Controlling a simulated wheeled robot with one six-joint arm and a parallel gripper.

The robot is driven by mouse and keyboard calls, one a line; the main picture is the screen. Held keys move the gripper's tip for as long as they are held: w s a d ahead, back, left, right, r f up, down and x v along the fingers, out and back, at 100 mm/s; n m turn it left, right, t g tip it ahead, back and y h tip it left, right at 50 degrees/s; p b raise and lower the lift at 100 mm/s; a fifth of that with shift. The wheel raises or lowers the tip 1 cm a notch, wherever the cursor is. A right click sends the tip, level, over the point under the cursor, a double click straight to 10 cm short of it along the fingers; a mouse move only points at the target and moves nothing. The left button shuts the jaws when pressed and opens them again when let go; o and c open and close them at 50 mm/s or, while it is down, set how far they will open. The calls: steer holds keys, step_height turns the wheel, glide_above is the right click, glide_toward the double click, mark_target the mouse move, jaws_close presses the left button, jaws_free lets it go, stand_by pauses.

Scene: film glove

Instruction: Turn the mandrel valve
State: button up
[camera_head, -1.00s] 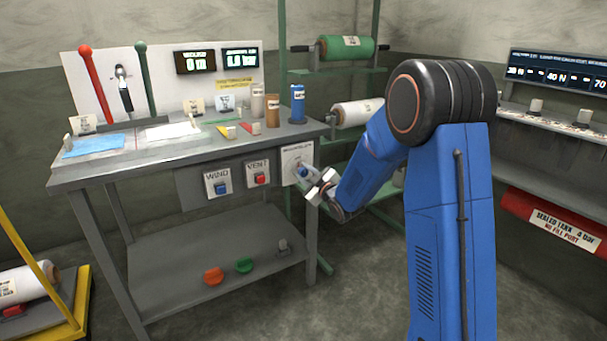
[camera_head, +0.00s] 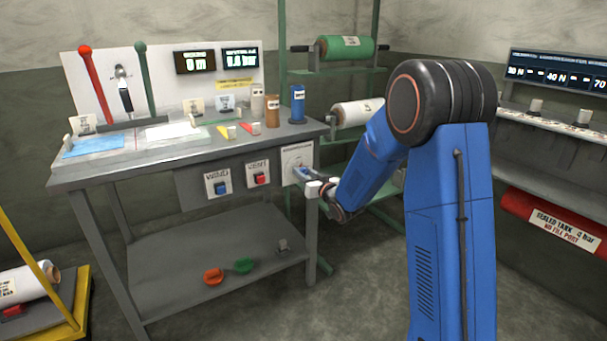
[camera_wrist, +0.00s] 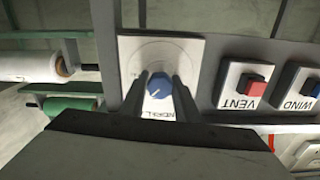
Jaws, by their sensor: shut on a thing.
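The mandrel valve is a blue round knob (camera_wrist: 158,85) with a pale pointer mark, on a white plate (camera_wrist: 186,52) with a printed dial. The plate also shows in the head view (camera_head: 296,153), on the bench front at its right end. My gripper (camera_wrist: 159,82) is shut on the knob, one dark finger on each side. In the head view my gripper (camera_head: 309,177) reaches the plate from the right and mostly hides the knob. The plate's label is partly covered by the fingers.
A red VENT button (camera_head: 259,179) and a blue WIND button (camera_head: 221,187) sit left of the valve plate. The bench top (camera_head: 190,150) holds bottles, cards and upright levers. A rack with a green roll (camera_head: 345,47) and a white roll (camera_head: 357,112) stands behind the bench.

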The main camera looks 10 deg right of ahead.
steer(key=m, duration=0.4)
steer(key=shift+f+m, duration=0.1)
steer(key=shift+m, duration=0.2)
steer(key=m, duration=0.4)
steer(key=shift+m, duration=0.3)
steer(key=o, duration=1)
steer(key=shift+o, duration=0.2)
steer(key=v, duration=1.7)
steer(key=shift+s, duration=0.25)
steer(key=shift+d, duration=0.1)
